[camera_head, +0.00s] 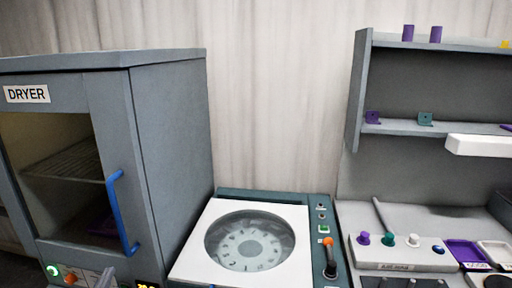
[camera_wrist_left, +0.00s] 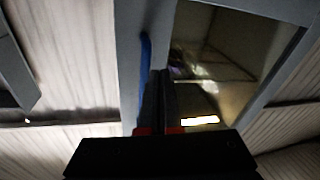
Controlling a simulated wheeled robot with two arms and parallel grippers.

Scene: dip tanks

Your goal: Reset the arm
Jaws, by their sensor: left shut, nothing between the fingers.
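My left gripper (camera_wrist_left: 159,95) is shut and empty in the left wrist view, its two dark fingers side by side with red at their bases. The dryer's blue handle (camera_wrist_left: 145,60) shows just beyond and left of the fingertips; I cannot tell whether they touch. My right gripper is not in view.
Inside the dryer are a wire rack (camera_head: 65,165) and something purple low down. A machine with a round glass lid (camera_head: 250,240) stands right of it. Further right are a shelf (camera_head: 440,130) with purple and teal pieces and a bench with coloured knobs (camera_head: 388,240).

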